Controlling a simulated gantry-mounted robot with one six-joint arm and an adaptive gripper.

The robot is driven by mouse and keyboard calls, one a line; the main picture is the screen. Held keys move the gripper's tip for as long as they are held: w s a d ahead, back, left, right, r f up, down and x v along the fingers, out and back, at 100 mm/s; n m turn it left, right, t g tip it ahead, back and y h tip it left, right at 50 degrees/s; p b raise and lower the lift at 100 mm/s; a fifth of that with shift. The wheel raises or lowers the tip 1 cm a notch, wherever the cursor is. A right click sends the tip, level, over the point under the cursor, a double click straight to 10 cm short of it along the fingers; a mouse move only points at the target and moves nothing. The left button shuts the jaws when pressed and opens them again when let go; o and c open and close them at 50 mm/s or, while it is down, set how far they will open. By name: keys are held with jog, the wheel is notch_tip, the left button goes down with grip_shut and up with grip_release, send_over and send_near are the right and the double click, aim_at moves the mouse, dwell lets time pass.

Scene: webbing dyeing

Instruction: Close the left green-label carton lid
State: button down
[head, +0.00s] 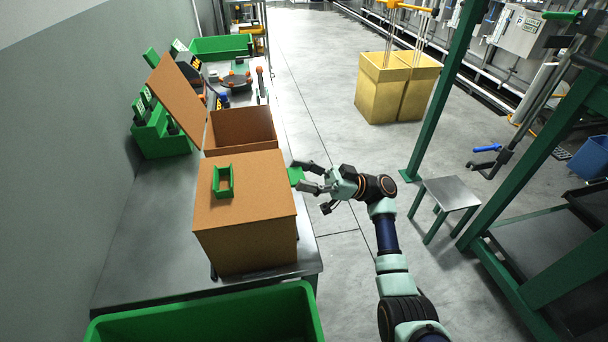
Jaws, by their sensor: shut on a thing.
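Two brown cartons stand in a row on the grey bench. The near carton (245,240) has its brown lid (255,205) lying flat over its top, with a green bracket-like piece (222,192) standing on it. The far carton (240,128) is open, and its lid (178,97) stands tilted up to the left. My gripper (301,177) is at the right edge of the near carton's lid, shut on a small green piece (295,175) there. Whether this piece is fixed to the lid is hard to tell. I cannot make out a green label on either carton.
A green bin (205,315) stands at the front. Green holders (160,135) and small tools stand at the back left of the bench (140,255). Yellow boxes (385,90) and a small stool (450,193) stand on the floor. The floor right of the bench is mostly clear.

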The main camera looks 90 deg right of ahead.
jog(key=shift+w+f, duration=0.1)
jog(key=shift+f, duration=0.35)
jog(key=shift+c, duration=2.2)
grip_release()
jog(key=shift+a, duration=0.1)
jog(key=shift+o, duration=0.6)
jog(key=shift+r, duration=0.15)
jog(key=v, duration=1.2)
